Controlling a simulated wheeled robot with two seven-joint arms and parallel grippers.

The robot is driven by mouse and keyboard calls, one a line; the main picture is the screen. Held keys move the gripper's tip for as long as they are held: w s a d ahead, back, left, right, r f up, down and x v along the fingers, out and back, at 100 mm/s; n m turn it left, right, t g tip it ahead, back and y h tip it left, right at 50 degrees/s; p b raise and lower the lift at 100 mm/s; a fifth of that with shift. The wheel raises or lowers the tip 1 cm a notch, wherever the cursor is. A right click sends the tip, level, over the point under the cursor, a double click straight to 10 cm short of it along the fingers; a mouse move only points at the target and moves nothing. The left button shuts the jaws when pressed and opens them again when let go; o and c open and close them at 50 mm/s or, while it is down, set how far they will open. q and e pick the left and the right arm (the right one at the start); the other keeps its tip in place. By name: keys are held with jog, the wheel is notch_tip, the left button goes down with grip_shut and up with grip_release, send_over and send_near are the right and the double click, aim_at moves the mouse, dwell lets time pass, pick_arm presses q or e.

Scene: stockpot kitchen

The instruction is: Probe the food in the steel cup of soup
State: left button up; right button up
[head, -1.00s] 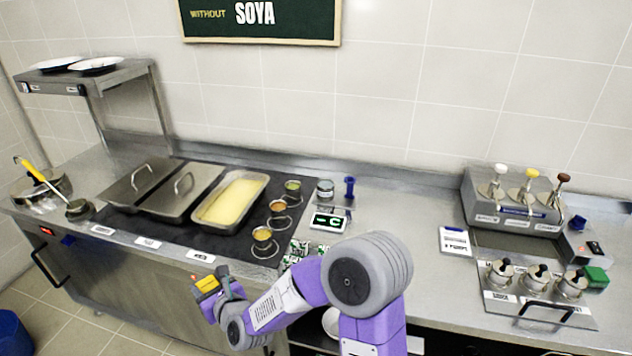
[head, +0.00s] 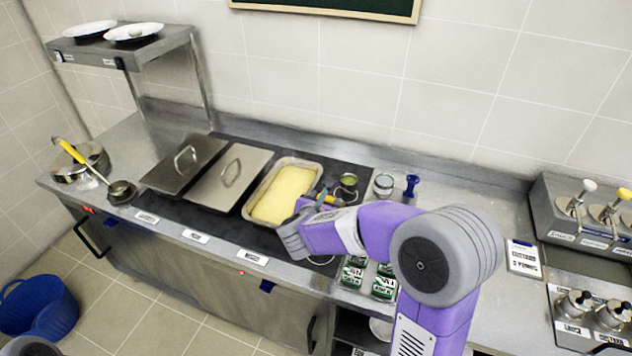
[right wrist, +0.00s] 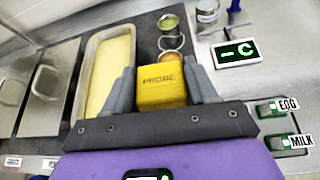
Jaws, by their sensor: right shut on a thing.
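My right gripper (right wrist: 160,88) is shut on the yellow probe (right wrist: 158,86), lettered PROBE, in the right wrist view. In the head view this gripper (head: 318,198) is over the counter beside the tray of yellow food, and the probe is mostly hidden. A steel cup with green contents (right wrist: 168,22) stands beyond the probe; it also shows in the head view (head: 348,182). A cup with orange contents (right wrist: 171,54) is partly hidden behind the probe. I cannot tell which cup holds the soup, or where the probe's tip is. My left gripper is not in view.
The tray of yellow food (head: 282,192) lies left of the gripper, with lidded pans (head: 230,178) beyond. A display reading "–C" (right wrist: 237,52), a steel tin (head: 384,184) and a blue object (head: 412,186) stand to the right. Green-labelled tags (head: 384,284) line the front.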

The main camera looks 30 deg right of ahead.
jog(key=shift+d+r, duration=0.15)
jog(key=shift+m, duration=0.3)
jog(key=shift+s+f+b, duration=0.25)
jog(key=shift+f+b, duration=0.05)
jog(key=shift+f, duration=0.55)
notch_tip(320, 180, down, 6)
jog(key=b, duration=0.6)
jog(key=shift+w, duration=0.1)
dwell(3.6)
jog(key=shift+r+p, duration=2.85)
jog(key=shift+r, duration=1.6)
